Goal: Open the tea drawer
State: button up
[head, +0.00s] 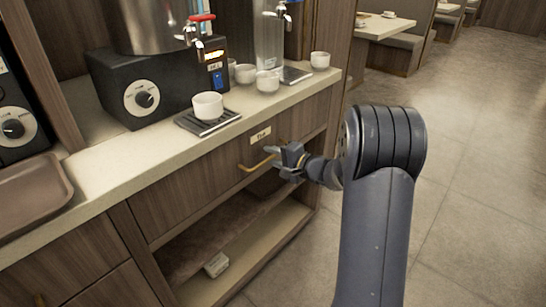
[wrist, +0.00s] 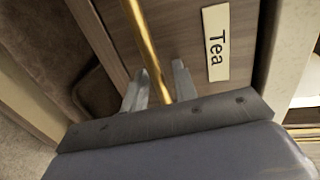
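The tea drawer (head: 200,187) is a wide wooden front under the counter, and it looks shut, flush with the cabinet. A white "Tea" label (head: 261,135) is on it, also clear in the wrist view (wrist: 216,43). Its brass bar handle (head: 255,164) is below the label. My gripper (head: 286,157) is at the right end of the handle. In the wrist view the handle (wrist: 147,45) runs down between my two fingers (wrist: 160,86). The fingers are apart with gaps beside the bar. Where the bar passes behind my gripper body is hidden.
The counter (head: 130,160) above holds a drip tray (head: 207,122) with a white cup (head: 208,105), more cups and dispensers. Open floor (head: 460,220) lies to the right.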

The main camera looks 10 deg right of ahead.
jog(key=shift+c, duration=0.2)
grip_shut()
dwell(0.4)
